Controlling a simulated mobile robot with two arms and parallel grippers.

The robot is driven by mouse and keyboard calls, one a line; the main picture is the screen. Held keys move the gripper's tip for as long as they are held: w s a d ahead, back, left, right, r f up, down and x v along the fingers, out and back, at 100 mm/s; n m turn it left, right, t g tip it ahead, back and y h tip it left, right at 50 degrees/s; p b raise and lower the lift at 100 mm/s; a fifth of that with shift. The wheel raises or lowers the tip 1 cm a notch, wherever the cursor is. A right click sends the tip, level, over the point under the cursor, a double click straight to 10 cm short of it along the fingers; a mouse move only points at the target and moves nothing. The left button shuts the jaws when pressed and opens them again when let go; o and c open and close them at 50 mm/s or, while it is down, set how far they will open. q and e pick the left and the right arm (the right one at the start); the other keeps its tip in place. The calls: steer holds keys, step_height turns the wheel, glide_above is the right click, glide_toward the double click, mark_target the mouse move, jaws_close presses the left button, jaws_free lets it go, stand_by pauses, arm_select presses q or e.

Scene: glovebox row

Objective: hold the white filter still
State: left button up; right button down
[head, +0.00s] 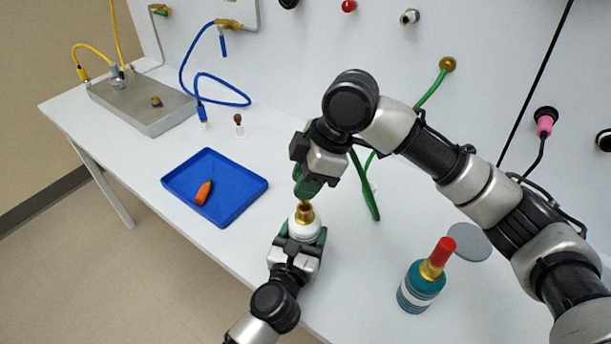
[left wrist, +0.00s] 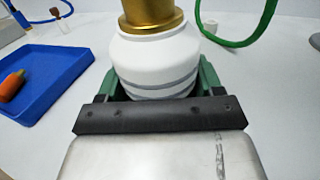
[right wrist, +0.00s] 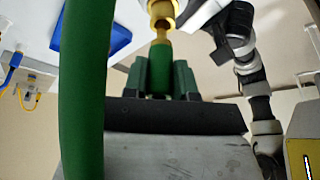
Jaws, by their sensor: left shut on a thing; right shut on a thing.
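The white filter (head: 303,231) is a white bottle-shaped body with a gold neck on top. In the left wrist view the filter (left wrist: 155,62) shows grey bands and stands upright between green fingers. My left gripper (head: 302,240) is shut on it from the near side. My right gripper (head: 307,188) is just above the filter, shut on the end of a green hose (head: 368,190). In the right wrist view a brass tip (right wrist: 160,50) sticks out of the fingers toward the filter's gold neck (right wrist: 162,10). I cannot tell whether tip and neck touch.
A blue tray (head: 235,200) with an orange-handled tool (head: 203,192) lies to the left. A teal filter (head: 418,290) with a red cap and a grey disc (head: 469,241) stand to the right. A metal box (head: 150,112) is at the back left.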

steer(key=shift+f, duration=1.25)
steer(key=c, duration=0.8)
jaws_free()
steer(key=shift+r, duration=0.1)
steer(key=v, duration=1.1)
steer(key=shift+d+r, duration=0.15)
steer(key=shift+r, duration=0.25)
steer(key=shift+w, duration=0.1)
